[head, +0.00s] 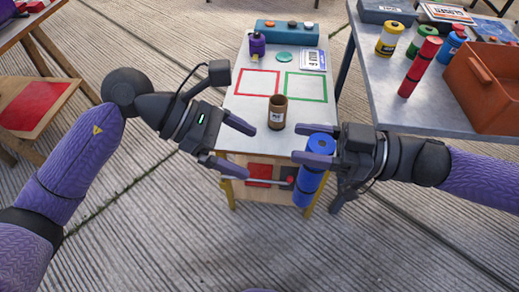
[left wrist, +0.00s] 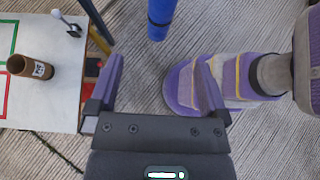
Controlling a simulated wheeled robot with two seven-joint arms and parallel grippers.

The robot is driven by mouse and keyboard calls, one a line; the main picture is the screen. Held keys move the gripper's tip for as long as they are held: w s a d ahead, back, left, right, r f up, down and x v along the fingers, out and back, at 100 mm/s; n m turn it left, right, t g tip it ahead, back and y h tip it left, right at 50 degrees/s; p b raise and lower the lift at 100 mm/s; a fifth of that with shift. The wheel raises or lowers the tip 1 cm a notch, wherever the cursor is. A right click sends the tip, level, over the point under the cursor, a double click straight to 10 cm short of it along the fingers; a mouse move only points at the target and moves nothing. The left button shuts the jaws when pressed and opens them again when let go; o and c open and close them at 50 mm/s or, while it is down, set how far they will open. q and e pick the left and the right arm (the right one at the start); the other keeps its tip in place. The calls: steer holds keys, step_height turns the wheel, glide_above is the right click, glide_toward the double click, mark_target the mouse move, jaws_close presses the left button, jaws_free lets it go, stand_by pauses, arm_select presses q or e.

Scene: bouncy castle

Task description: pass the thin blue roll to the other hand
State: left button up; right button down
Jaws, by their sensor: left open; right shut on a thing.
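The thin blue roll (head: 309,186) hangs upright between the fingers of my right gripper (head: 313,152), which is shut on it. In the left wrist view the roll's lower part (left wrist: 160,18) shows at the top, ahead of the fingers and apart from them. My left gripper (head: 226,145) is open and empty, to the left of the roll and pointing toward it. Its two fingers also frame the bottom of the left wrist view (left wrist: 160,90). The right gripper itself is not seen in the left wrist view.
A small table (head: 235,107) with red and green outlined squares stands behind; a brown tube (head: 277,113) is near its front. A grey table (head: 440,117) at right holds a red roll (head: 419,68), other rolls and an orange crate (head: 490,85). Open floor lies in front.

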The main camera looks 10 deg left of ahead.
mark_target(299, 176)
arm_select(q)
steer(key=x, duration=1.2)
steer(key=shift+d, duration=0.1)
steer(key=c, duration=1.3)
jaws_close()
arm_select(e)
steer(key=shift+c, duration=0.2)
jaws_free()
steer(key=shift+d, duration=0.1)
